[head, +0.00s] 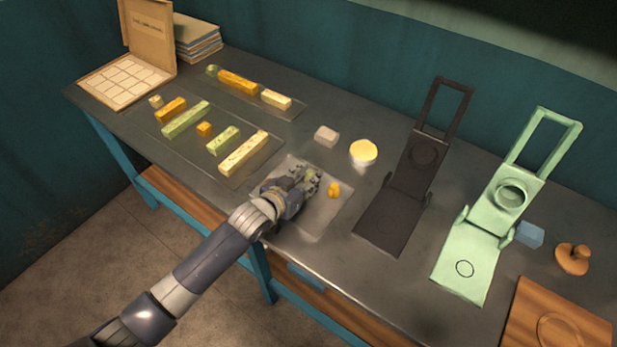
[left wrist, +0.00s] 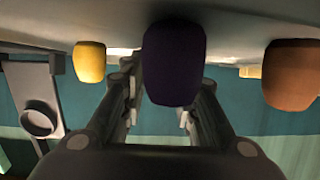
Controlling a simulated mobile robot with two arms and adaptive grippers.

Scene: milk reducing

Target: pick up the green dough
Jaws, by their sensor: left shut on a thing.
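My left gripper (head: 306,180) is low over a small grey tray (head: 325,217) near the table's front edge. In the left wrist view a dark, purplish lump (left wrist: 173,62) sits between the fingers, and the gripper is shut on it. In the head view the fingers mostly hide what they hold, with greenish patches around them. I cannot tell from the colour whether this lump is the green dough. A yellow dough piece (head: 333,189) lies on the tray to the right of the fingers. A brown-orange lump (left wrist: 292,73) shows at the right in the left wrist view.
A dark folding press (head: 405,190) and a pale green one (head: 475,250) stand to the right. A yellow-topped cup (head: 363,152) and a pale block (head: 327,136) are behind the tray. Trays of coloured bars, including a green bar (head: 187,120), lie to the left.

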